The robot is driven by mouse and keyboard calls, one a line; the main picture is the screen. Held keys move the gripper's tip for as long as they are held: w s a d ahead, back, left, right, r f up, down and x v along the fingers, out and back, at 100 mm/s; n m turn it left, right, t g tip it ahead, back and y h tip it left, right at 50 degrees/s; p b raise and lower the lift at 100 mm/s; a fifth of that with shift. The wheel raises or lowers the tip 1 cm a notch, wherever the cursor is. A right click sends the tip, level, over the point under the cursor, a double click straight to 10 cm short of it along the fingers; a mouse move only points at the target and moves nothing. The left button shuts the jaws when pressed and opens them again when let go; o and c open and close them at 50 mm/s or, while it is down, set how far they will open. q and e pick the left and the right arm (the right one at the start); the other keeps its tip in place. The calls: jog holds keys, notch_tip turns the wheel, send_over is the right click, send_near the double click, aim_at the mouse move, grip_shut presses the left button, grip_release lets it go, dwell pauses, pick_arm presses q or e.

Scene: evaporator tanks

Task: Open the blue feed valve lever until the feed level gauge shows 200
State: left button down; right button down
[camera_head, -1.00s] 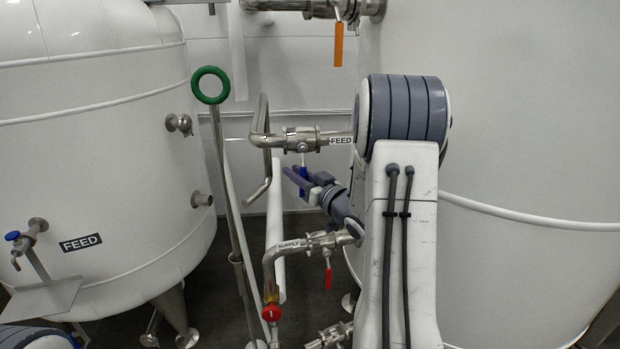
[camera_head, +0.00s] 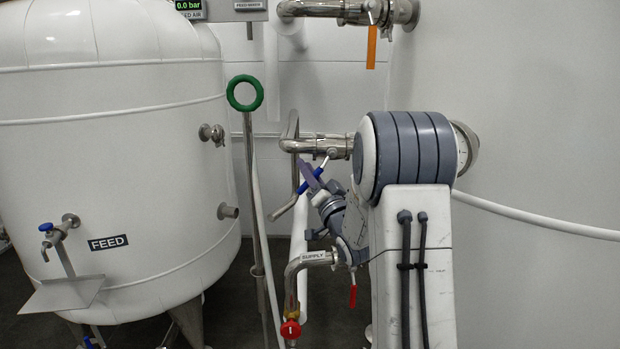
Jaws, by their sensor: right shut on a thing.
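The blue feed valve lever (camera_head: 322,171) hangs below the steel valve on the feed pipe (camera_head: 318,146), slanting down and left from the valve stem. My right gripper (camera_head: 311,177) has its purple fingers shut on the lever. The fingers partly cover it. My right arm hides the pipe's right part, and its FEED label does not show. The feed level gauge is not in view. My left gripper is not in view.
A white FEED tank (camera_head: 110,160) stands at left, with a blue-handled tap. A green ring-topped rod (camera_head: 245,93) stands left of the lever. A supply pipe with a red handle (camera_head: 352,297) is below. A display (camera_head: 190,8) at top reads 0.0 bar.

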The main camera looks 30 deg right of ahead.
jog(key=shift+r, duration=0.3)
jog(key=c, duration=0.8)
grip_release()
jog(key=shift+s+d, duration=0.1)
jog(key=shift+f, duration=0.1)
jog(key=b+v, duration=0.2)
jog(key=v, duration=0.8)
jog(key=shift+s+f+b, duration=0.1)
jog(key=shift+s+b, duration=0.05)
jog(key=shift+b, duration=0.2)
